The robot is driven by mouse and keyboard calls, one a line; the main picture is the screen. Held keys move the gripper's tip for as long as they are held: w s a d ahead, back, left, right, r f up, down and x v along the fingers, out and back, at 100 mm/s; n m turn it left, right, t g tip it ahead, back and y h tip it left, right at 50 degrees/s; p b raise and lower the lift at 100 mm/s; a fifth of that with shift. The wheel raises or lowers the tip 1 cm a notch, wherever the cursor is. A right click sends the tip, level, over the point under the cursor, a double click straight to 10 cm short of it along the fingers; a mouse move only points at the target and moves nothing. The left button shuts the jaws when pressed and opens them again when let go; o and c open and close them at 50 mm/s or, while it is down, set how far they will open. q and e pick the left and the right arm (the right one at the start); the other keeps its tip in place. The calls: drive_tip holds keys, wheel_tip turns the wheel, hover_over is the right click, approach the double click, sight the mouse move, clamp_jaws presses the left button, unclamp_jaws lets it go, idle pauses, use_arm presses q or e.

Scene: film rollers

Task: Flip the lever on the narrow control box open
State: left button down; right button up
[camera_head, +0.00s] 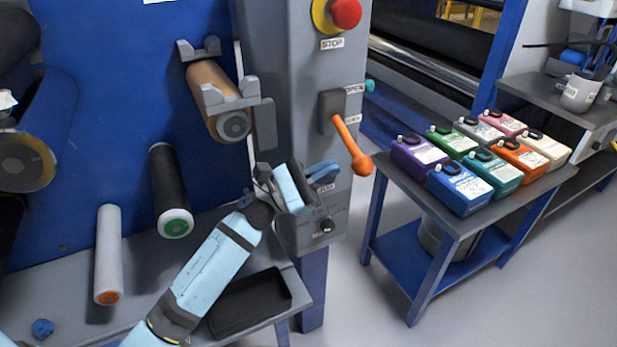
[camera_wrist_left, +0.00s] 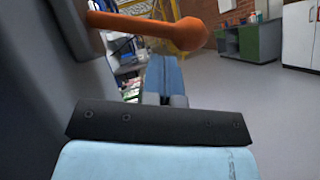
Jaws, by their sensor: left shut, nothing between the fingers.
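The narrow control box (camera_head: 305,100) is a tall grey column in the head view. Its orange lever (camera_head: 350,147) comes out of a dark mount and slants down to the right, ending in a round knob. A label reading OPEN sits above the mount, and another label sits lower. My left gripper (camera_head: 325,170) is shut and empty, below the mount and just left of the lever's knob. In the left wrist view the lever (camera_wrist_left: 150,27) crosses above the closed fingers (camera_wrist_left: 165,98), with a visible gap. My right gripper is not in view.
A red STOP button (camera_head: 345,13) tops the box. A small table (camera_head: 408,213) with several coloured canisters (camera_head: 460,187) stands to the right. Rollers (camera_head: 170,190) and a black tray (camera_head: 250,303) are at the left. Open floor lies between the box and the table.

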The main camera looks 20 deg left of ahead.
sight(351, 154)
use_arm(q)
drive_tip(key=x, duration=0.2)
drive_tip(key=shift+w+d+r, duration=0.15)
drive_tip(key=shift+w+d, duration=0.05)
drive_tip(key=shift+d, duration=0.1)
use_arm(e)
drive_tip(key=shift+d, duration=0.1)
